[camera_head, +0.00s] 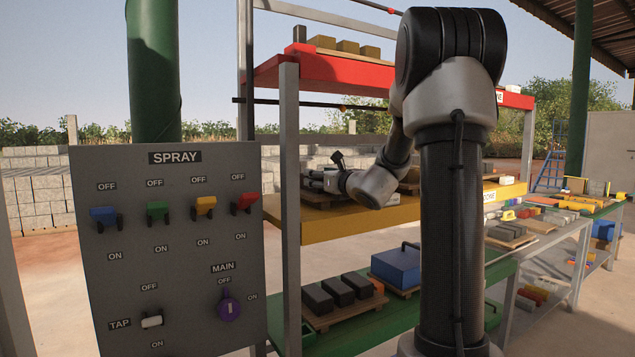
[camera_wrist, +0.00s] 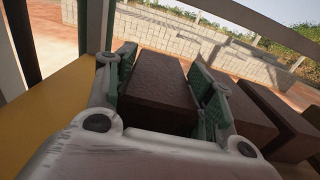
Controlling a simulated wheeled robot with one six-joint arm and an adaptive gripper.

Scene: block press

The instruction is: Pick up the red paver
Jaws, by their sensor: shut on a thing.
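A dark reddish-brown paver (camera_wrist: 155,85) sits between the two green-padded fingers of my gripper (camera_wrist: 168,95) in the wrist view. The fingers are shut on its two long sides. In the head view my gripper (camera_head: 322,180) is at the left part of the yellow middle shelf (camera_head: 345,222). The held paver cannot be made out clearly there. I cannot tell whether it still rests on what is below it.
More reddish-brown pavers (camera_wrist: 243,118) stand close to the right finger in the wrist view. The red upper shelf (camera_head: 340,75) is above my gripper. A rack post (camera_head: 290,200) and a spray switch panel (camera_head: 165,250) stand to the left. Grey blocks (camera_head: 337,290) lie on the green lower shelf.

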